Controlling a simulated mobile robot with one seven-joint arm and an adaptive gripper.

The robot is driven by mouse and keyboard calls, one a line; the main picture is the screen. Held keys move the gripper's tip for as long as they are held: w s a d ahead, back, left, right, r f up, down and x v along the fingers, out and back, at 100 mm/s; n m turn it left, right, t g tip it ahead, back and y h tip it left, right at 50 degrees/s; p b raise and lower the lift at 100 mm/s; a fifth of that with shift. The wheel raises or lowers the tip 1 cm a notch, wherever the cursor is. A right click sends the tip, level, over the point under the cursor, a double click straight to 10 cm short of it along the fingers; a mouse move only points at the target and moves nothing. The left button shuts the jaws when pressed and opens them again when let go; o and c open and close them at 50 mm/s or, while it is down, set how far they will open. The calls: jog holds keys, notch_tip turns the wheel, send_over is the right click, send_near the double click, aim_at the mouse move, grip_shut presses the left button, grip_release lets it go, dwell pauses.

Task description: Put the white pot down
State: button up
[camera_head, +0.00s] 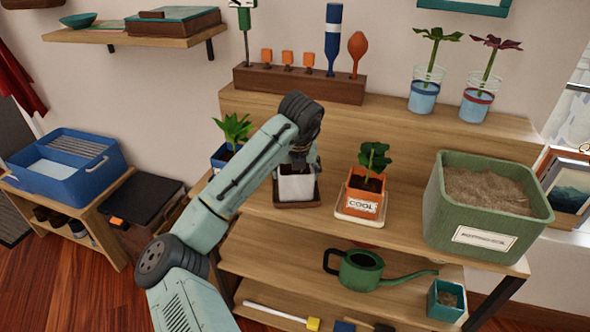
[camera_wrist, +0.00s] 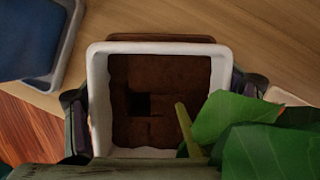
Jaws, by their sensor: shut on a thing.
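The white pot (camera_head: 296,188) is at the middle of the upper wooden shelf, at the brown saucer (camera_head: 312,203). It looks upright; I cannot tell whether its base touches the saucer. My gripper (camera_head: 300,165) comes from above and is shut on the pot. In the wrist view the pot's white rim (camera_wrist: 155,47) frames brown soil with a small dark square hole. One finger of my gripper (camera_wrist: 160,105) is on each side of the pot. The saucer's edge (camera_wrist: 160,39) shows just beyond the rim. Green leaves and a stem cover the pot's lower right corner there.
An orange pot (camera_head: 363,190) with a plant stands close on the right, and a blue pot (camera_head: 222,158) with a plant on the left. A green soil bin (camera_head: 480,222) fills the shelf's right end. A watering can (camera_head: 360,271) is below.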

jog(key=o, duration=1.9)
jog(key=shift+f, duration=0.1)
jog(key=b+v, duration=0.2)
jog(key=v, duration=1)
